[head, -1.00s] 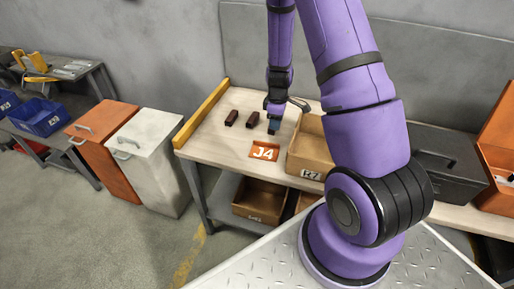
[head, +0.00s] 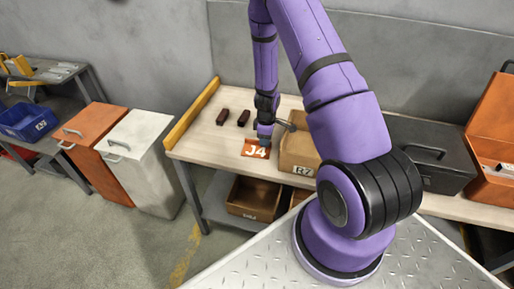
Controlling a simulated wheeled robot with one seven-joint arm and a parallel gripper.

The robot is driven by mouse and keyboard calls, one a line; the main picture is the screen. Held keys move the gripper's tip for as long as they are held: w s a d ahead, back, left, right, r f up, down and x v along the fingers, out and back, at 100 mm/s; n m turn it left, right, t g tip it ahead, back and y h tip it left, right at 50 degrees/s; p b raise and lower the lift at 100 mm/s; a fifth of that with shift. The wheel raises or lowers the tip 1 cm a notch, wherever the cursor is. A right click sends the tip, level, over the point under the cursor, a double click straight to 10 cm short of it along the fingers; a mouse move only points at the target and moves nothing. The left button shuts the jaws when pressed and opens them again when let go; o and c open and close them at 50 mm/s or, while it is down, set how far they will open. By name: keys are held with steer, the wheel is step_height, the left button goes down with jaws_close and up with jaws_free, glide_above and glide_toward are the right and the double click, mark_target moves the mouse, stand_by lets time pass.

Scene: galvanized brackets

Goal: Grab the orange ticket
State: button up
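The orange ticket (head: 251,151), marked "J4" in white, lies flat on the light wooden worktop near its front edge. My gripper (head: 265,139) points down at the ticket's right side and covers part of it. I cannot tell whether the fingers touch the ticket. The fingers are small and dark here, and their opening cannot be made out.
Dark red-brown blocks (head: 222,117) lie behind the ticket; one is partly hidden by my gripper. An open cardboard box (head: 302,170) stands close on the right. A yellow rail (head: 192,119) edges the worktop's left side. A dark toolbox (head: 430,150) stands further right.

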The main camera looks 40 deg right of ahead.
steer(key=shift+f, duration=0.5)
jaws_close()
steer(key=shift+r, duration=0.1)
